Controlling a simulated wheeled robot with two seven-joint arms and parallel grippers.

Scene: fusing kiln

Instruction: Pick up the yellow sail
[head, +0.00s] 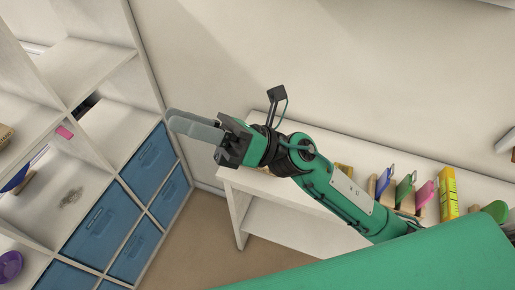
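A tall yellow upright piece (448,193) stands on the low white shelf (262,185) at the right; I cannot tell whether it is the yellow sail. A small yellowish thing (343,170) sits further left on that shelf, partly hidden behind my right arm. My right gripper (172,121) is up in front of the wall and the blue bins, well left of the yellow piece. Its grey fingers lie close together in this view, and whether they are fully shut is unclear. No object shows at its tips. My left gripper is not in view.
Blue (383,182), green (404,190) and pink (425,194) pieces stand in a row left of the yellow one. A cubby unit at the left holds blue bins (103,221), a pink block (64,132) and a purple bowl (10,266). Brown floor (195,240) lies between the units.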

